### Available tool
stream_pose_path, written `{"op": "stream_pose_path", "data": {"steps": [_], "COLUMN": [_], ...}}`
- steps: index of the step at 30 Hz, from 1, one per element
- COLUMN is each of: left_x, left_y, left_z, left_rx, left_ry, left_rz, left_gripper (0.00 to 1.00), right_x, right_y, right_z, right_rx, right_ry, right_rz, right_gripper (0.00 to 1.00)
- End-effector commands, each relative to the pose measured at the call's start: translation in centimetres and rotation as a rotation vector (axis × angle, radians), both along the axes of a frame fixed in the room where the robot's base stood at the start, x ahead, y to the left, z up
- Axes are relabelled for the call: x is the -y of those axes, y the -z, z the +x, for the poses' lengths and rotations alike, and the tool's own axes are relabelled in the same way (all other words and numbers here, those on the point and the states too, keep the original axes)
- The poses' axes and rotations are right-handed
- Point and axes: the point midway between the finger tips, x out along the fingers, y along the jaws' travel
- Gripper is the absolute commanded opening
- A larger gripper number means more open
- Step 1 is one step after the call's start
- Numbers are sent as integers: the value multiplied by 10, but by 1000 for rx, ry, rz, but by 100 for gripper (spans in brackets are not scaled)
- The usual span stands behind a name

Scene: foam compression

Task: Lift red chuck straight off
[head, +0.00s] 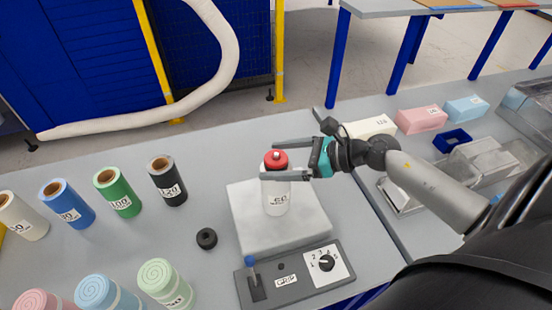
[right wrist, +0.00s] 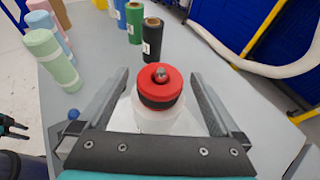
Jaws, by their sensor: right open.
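The red chuck (head: 276,158) sits on top of an upright white foam roll (head: 277,197) with a printed label. The roll stands on a pale square plate (head: 245,228). My right gripper (head: 268,160) is open, with one finger on each side of the chuck. In the right wrist view the chuck (right wrist: 160,84) shows a metal stud on top and a dark band below, with visible gaps to both fingers. A dark gripper part, apparently my left gripper (right wrist: 12,127), shows at the left edge of the right wrist view; its jaw state is unclear.
A control box (head: 290,278) with a dial and a blue-topped lever lies in front of the plate. A black ring (head: 206,239) lies to its left. Several coloured rolls, including a black one (head: 167,181), stand at left. Foam blocks (head: 421,120) and clear bins (head: 480,160) are at right.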

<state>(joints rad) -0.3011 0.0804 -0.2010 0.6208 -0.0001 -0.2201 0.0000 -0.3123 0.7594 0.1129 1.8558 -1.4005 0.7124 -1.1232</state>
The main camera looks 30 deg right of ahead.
Motion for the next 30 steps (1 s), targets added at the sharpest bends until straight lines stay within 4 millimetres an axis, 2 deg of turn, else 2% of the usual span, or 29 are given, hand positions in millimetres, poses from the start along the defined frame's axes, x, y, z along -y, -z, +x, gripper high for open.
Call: {"op": "stream_pose_path", "data": {"steps": [8, 30], "left_x": [0, 0], "left_y": [0, 0], "left_z": [1, 1], "left_rx": [2, 2], "left_ry": [-1, -2], "left_rz": [-1, 0], "left_gripper": [47, 47], "right_x": [-1, -1], "right_y": [1, 1], "right_z": [1, 1], "right_rx": [-1, 0], "right_ry": [0, -1], "right_rz": [-1, 0], "right_gripper": [100, 17]}}
